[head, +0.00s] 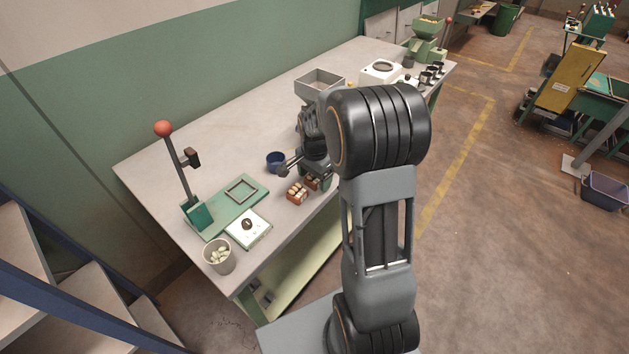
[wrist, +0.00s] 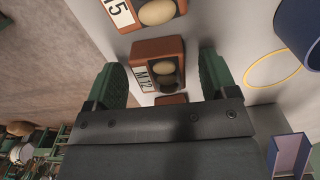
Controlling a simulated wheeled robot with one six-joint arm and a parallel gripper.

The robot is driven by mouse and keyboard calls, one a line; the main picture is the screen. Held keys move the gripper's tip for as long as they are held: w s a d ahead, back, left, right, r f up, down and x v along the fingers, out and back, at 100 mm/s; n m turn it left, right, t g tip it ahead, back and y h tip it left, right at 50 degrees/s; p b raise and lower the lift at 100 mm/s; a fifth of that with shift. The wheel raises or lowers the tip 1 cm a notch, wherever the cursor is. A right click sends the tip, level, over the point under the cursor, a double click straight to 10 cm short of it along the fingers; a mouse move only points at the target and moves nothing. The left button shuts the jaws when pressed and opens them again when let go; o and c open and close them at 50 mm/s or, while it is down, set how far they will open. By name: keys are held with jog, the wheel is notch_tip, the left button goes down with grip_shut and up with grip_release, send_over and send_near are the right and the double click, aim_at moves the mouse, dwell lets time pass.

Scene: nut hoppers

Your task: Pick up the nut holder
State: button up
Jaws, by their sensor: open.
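In the wrist view a brown nut holder (wrist: 170,48) labelled M12, with round pale pieces in it, lies between and just beyond my gripper's fingers. A second brown nut holder (wrist: 152,28), its label partly cut off, sits at the top edge. A third brown piece (wrist: 171,99) is mostly hidden behind my gripper's body. My gripper (wrist: 162,72) is open, its green fingers apart on either side, with no clear contact. In the head view the small brown holders (head: 297,191) are on the bench beside my gripper (head: 316,182), which is partly hidden by my arm.
A blue cup (head: 275,160) stands near the holders; it also shows in the wrist view (wrist: 303,28) beside a yellow ring (wrist: 272,68). A green lever press (head: 232,203), a white scale (head: 249,229) and a cup of pale pieces (head: 219,257) stand on the bench's left part.

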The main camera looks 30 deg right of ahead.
jog(key=shift+f, duration=0.35)
jog(key=c, duration=1)
